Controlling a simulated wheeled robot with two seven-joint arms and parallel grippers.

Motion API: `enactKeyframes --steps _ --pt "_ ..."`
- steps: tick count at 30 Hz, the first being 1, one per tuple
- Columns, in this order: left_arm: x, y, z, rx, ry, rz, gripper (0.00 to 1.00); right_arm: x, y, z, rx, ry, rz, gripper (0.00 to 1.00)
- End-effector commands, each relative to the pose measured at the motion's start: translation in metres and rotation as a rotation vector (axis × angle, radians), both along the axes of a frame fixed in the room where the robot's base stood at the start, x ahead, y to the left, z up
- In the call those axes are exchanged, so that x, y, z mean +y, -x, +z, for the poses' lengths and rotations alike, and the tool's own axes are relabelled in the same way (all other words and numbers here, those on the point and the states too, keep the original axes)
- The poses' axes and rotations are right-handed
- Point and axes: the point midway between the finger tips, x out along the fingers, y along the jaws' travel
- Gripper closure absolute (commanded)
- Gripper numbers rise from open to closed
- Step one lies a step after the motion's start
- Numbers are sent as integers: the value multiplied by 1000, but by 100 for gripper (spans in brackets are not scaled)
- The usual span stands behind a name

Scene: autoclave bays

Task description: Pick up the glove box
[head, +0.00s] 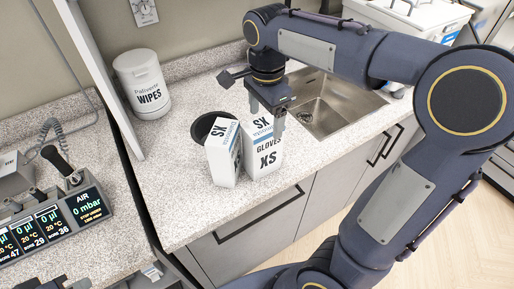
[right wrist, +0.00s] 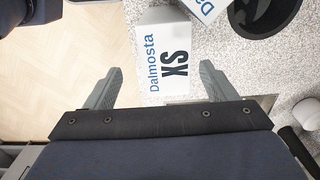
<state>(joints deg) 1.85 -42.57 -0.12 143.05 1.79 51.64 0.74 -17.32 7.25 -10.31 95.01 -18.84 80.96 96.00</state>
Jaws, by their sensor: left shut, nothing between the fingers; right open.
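A white glove box (head: 264,150) marked GLOVES XS stands upright on the speckled counter. It also shows in the right wrist view (right wrist: 150,85), its Dalmosta XS face lying between the fingers. My right gripper (head: 267,113) points down at the top of the XS box. It is open (right wrist: 161,67), one finger on each side of the box, with visible gaps; I cannot tell how deep the fingers reach. My left gripper (head: 56,284) is shut, mostly cut off at the bottom left.
A black round container (head: 203,124) stands behind the boxes and also shows in the right wrist view (right wrist: 268,14). A steel sink (head: 335,103) lies to the right, a white wipes tub (head: 142,82) at the back left. An upright panel (head: 98,70) divides the counter from instruments (head: 60,222).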

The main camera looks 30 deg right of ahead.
Motion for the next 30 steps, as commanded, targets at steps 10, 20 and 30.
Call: enactKeyframes --steps 10,20,30 --pt "0 0 -12 0 0 0 100 0 0 -32 2 1 0 22" --pt "0 0 -6 0 0 0 100 1 1 -78 4 1 0 22" --pt "0 0 -6 0 0 0 100 1 0 -90 -1 1 -1 22"
